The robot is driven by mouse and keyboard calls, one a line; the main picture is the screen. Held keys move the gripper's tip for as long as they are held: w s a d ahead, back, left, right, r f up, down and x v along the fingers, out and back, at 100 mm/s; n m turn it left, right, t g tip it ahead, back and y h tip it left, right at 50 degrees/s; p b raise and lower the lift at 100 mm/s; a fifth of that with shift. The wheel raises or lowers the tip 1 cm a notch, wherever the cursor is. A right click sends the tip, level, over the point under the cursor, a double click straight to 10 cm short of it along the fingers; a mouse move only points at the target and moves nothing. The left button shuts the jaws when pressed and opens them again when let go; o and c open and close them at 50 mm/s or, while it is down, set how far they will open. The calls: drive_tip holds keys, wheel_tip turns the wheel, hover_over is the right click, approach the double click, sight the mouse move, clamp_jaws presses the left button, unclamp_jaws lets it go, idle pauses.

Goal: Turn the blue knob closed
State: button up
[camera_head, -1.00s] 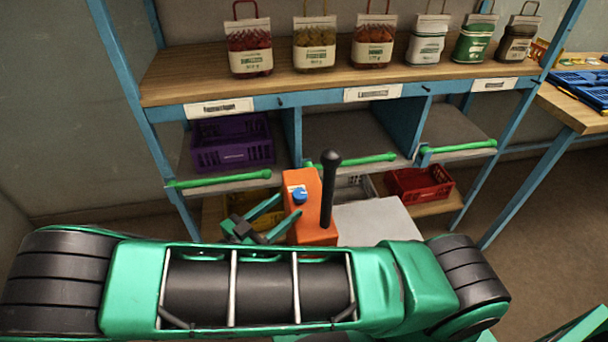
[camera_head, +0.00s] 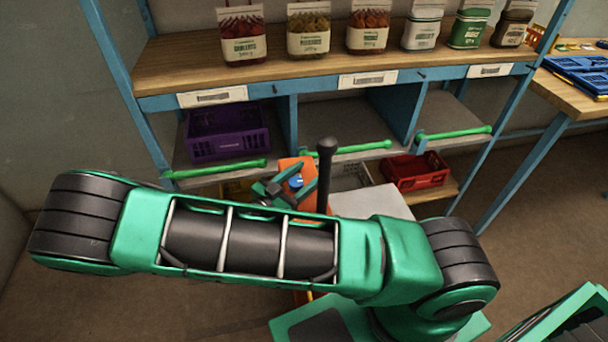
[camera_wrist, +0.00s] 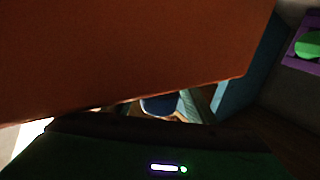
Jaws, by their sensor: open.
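The blue knob (camera_head: 296,181) sits on top of the orange box (camera_head: 291,163), next to an upright black lever (camera_head: 325,170). My gripper (camera_head: 293,182) is at the knob with its jaws open, the fingers reaching in from the left. Whether the fingers touch the knob cannot be told. My forearm hides the lower part of the box. In the wrist view the orange box (camera_wrist: 130,50) fills the upper left, and a dark blue rounded thing (camera_wrist: 160,104), probably the knob, shows small below it beside a teal finger (camera_wrist: 190,105).
A blue-framed shelf rack stands behind, with labelled bags on its wooden top (camera_head: 180,65). A purple crate (camera_head: 228,143) stands in the left compartment. A red crate (camera_head: 415,172) is low on the right. Green bars (camera_head: 215,169) run along the shelf fronts. A light grey surface (camera_head: 372,203) lies right of the lever.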

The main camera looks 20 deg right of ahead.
sight(302, 186)
drive_tip(key=c, duration=1)
drive_tip(key=shift+c, duration=0.2)
